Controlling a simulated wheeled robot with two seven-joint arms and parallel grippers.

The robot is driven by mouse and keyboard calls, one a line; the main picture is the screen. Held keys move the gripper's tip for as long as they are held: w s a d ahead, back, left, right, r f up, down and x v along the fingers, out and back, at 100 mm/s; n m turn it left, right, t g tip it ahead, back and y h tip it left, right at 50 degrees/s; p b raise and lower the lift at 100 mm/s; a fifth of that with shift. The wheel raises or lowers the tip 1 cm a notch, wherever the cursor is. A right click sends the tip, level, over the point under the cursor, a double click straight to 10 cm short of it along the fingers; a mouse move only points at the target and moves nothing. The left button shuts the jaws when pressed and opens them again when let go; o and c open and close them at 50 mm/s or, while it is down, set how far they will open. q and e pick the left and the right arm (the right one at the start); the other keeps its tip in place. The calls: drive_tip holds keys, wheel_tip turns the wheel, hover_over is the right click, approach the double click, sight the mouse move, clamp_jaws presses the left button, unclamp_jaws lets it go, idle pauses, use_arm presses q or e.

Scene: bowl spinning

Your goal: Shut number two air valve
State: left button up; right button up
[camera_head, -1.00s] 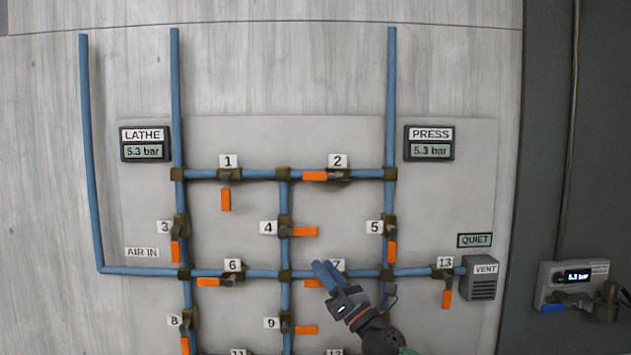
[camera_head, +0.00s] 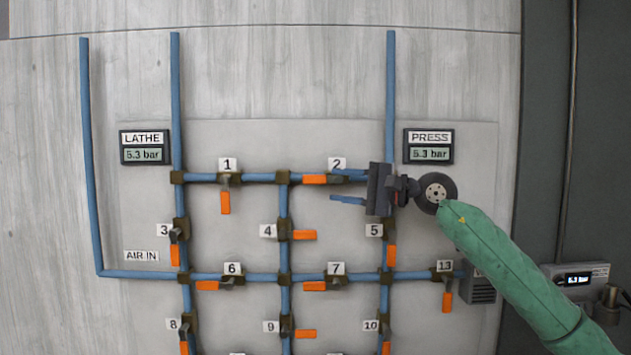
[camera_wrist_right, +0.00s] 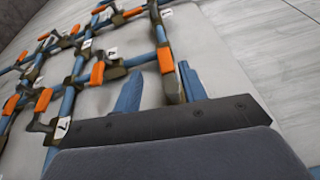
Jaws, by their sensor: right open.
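Valve two's orange handle (camera_head: 314,179) lies level, in line with the upper blue pipe, pointing left from its dark body just under the "2" label (camera_head: 337,163). My right gripper (camera_head: 333,187) is open, its fingers pointing left at this valve. The upper finger overlaps the valve body in the head view; the lower finger is below the pipe. In the right wrist view, an orange handle (camera_wrist_right: 165,58) and dark valve body show between the open fingers (camera_wrist_right: 160,72). I cannot tell whether they touch. My left gripper is not in view.
Valve one (camera_head: 225,202) hangs down at left; valve four (camera_head: 304,235) sits below. My right arm and gripper cover part of the right pipe near valve five (camera_head: 391,256) and the vent box (camera_head: 482,290). The PRESS display (camera_head: 430,154) reads 5.3 bar.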

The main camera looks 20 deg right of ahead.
sight(322, 179)
drive_tip(key=shift+w+d+r+n+h, duration=0.2)
drive_tip(key=shift+d+r+n+h, duration=0.15)
drive_tip(key=shift+r, duration=0.2)
drive_tip(key=p+x, duration=0.2)
drive_tip(key=x, duration=0.2)
drive_tip(key=shift+w+a+r, duration=0.1)
drive_tip(key=shift+w+a, duration=0.1)
drive_tip(key=shift+a, duration=0.05)
drive_tip(key=shift+p+x, duration=0.45)
drive_tip(key=shift+x, duration=0.45)
drive_tip(key=shift+w+a, duration=0.3)
drive_tip(key=shift+a, duration=0.05)
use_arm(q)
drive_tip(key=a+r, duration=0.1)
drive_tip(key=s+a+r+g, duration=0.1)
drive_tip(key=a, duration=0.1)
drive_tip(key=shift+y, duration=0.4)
use_arm(e)
clamp_jaws()
